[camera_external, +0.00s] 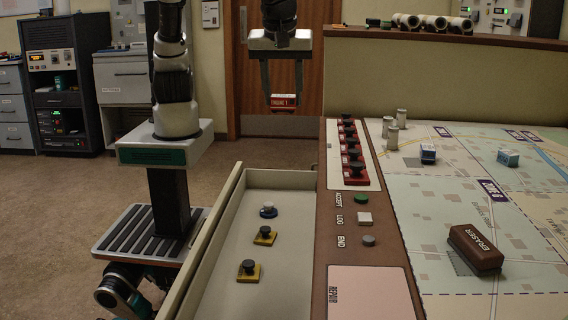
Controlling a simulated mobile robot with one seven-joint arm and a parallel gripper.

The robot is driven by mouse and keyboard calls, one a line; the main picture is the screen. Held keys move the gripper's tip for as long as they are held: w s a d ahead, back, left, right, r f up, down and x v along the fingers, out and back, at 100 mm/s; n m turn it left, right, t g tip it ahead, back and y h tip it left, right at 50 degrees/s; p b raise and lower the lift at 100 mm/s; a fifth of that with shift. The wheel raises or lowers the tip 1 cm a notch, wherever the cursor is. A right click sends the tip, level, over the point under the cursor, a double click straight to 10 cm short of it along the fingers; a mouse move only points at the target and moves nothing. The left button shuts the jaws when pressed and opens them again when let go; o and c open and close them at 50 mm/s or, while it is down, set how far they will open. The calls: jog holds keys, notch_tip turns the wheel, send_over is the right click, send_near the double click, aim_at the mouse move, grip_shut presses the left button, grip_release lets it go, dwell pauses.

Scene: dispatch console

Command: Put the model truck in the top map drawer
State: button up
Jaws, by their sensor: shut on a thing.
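My gripper (284,96) hangs at the top middle, pointing down, in front of the brown door. It is shut on a small red and white piece lettered ENGINE 1 (283,104), which appears to be the model truck. The truck is in the air, clear of the console and past the drawer's far end in the picture. The open map drawer (196,258) is a pale shallow tray left of the console.
The brown console strip (378,242) carries a row of red pieces with black knobs (354,172) and several buttons. On the map (440,217) stand pale cylinders (393,138), blue blocks (428,153) and a brown eraser (476,248). The drawer floor has bare room around its pieces.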

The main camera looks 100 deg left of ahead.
jog(key=b, duration=0.3)
send_near(285, 258)
jog(key=shift+a+r, duration=0.15)
jog(key=shift+a, duration=0.55)
jog(key=shift+f+b, duration=0.8)
jog(key=shift+f, duration=1.45)
jog(key=shift+f, duration=0.2)
jog(key=o, duration=1)
jog(key=shift+r, duration=0.1)
jog(key=shift+o, duration=0.2)
jog(key=p+v, duration=0.3)
jog(key=v, duration=0.9)
jog(key=shift+r, duration=0.15)
